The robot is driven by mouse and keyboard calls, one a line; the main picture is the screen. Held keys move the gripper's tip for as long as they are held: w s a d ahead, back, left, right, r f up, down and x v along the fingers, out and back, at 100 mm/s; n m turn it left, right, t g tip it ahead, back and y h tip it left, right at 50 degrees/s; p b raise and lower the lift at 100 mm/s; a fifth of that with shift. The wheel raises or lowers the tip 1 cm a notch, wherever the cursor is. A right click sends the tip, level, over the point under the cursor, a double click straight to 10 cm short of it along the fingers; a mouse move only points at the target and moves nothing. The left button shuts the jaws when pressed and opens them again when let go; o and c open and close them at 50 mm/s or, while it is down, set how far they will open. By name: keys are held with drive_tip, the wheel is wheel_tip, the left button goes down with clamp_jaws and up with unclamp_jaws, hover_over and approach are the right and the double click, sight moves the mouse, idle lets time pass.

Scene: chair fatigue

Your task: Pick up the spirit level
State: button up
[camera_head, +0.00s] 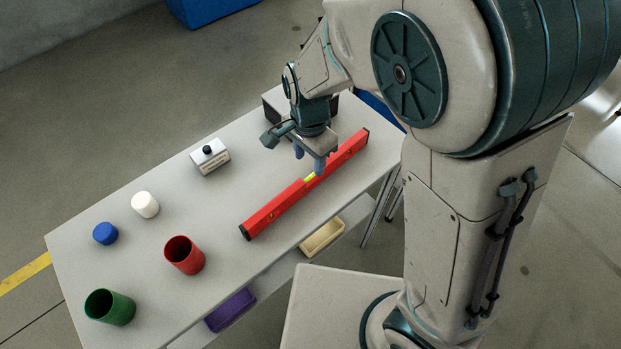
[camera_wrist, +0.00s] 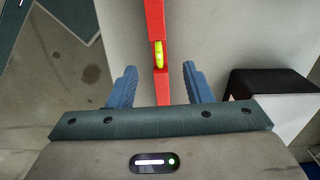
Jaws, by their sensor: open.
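A long red spirit level (camera_head: 275,207) with black end caps and a yellow-green vial lies on the grey table (camera_head: 223,205), slanting towards the back right. My gripper (camera_head: 310,168) is just over its middle, near the vial. In the wrist view the spirit level (camera_wrist: 161,88) runs between the two blue fingers of my gripper (camera_wrist: 159,82), with a gap on each side. The fingers are open and hold nothing. The head view does not show clearly how high the fingertips are above the level.
A white box with a black knob (camera_head: 210,157), a white cylinder (camera_head: 145,205), a blue one (camera_head: 105,233), a red cup (camera_head: 184,255) and a green cup (camera_head: 110,307) stand on the table. A dark-topped box (camera_wrist: 272,95) stands right of my gripper in the wrist view. Yellow (camera_head: 322,238) and purple bins (camera_head: 231,311) sit below the front edge.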

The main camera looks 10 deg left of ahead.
sight(310, 174)
drive_tip(key=shift+d+f, duration=0.1)
drive_tip(key=shift+f, duration=3.5)
drive_tip(key=shift+w, duration=0.1)
clamp_jaws()
